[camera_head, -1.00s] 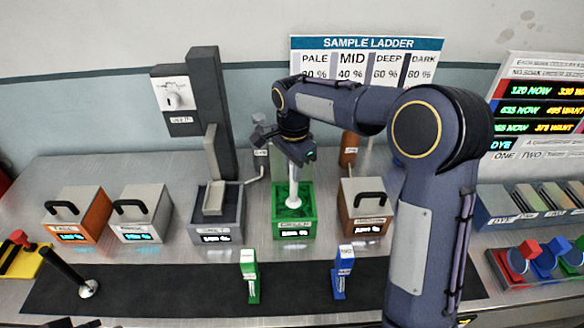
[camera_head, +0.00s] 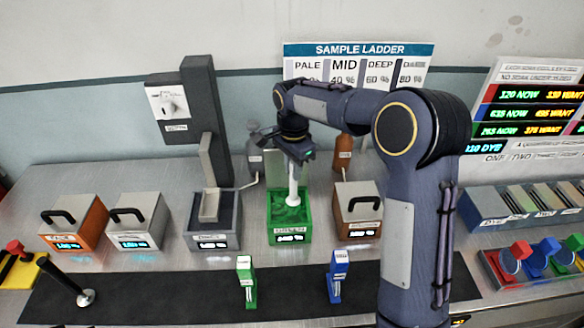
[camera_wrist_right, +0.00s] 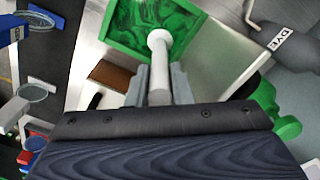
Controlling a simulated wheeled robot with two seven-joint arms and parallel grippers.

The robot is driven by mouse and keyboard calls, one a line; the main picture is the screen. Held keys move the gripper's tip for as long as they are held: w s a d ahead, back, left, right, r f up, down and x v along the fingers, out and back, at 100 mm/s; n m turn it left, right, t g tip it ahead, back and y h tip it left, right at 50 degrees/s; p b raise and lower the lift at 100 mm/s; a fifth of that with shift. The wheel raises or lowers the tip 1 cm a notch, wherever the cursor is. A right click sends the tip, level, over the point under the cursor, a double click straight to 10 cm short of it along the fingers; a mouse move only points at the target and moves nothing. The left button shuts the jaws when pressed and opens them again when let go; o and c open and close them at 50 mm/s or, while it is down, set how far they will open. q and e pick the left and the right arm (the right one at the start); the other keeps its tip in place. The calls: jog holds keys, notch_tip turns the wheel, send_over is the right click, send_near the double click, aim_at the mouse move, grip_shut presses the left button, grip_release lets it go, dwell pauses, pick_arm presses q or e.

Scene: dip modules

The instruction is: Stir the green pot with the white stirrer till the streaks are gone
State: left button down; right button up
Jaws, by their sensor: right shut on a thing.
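The green pot (camera_head: 290,222) stands open-topped at the middle of the bench. Its green contents look streaked with lighter and darker swirls in the right wrist view (camera_wrist_right: 112,32). The white stirrer (camera_head: 293,187) stands upright with its lower end in the pot; it also shows in the right wrist view (camera_wrist_right: 158,62). My right gripper (camera_head: 294,160) is above the pot, shut on the stirrer, with a finger on each side of the shaft in the right wrist view (camera_wrist_right: 159,85). My left gripper is not in view.
An orange box (camera_head: 76,224) and a grey box (camera_head: 140,218) stand left, a brown box (camera_head: 358,212) right of the pot. A grey tank (camera_head: 214,228) stands beside the pot. Green (camera_head: 246,280) and blue (camera_head: 337,276) stands are in front on the dark mat (camera_head: 150,298).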

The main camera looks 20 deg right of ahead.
jog(key=a, duration=0.1)
jog(key=w+a+p, duration=0.1)
jog(key=a, duration=0.1)
dwell(0.6)
jog(key=shift+s, duration=0.15)
jog(key=shift+s+a+b, duration=0.25)
jog(key=shift+s+b, duration=0.15)
jog(key=shift+s, duration=0.4)
jog(key=shift+s+a+b, duration=0.2)
jog(key=shift+s+b, duration=0.2)
jog(key=shift+s, duration=0.45)
jog(key=shift+s+a+b, duration=0.25)
jog(key=shift+s+b, duration=0.15)
jog(key=shift+s, duration=0.4)
jog(key=shift+d, duration=0.1)
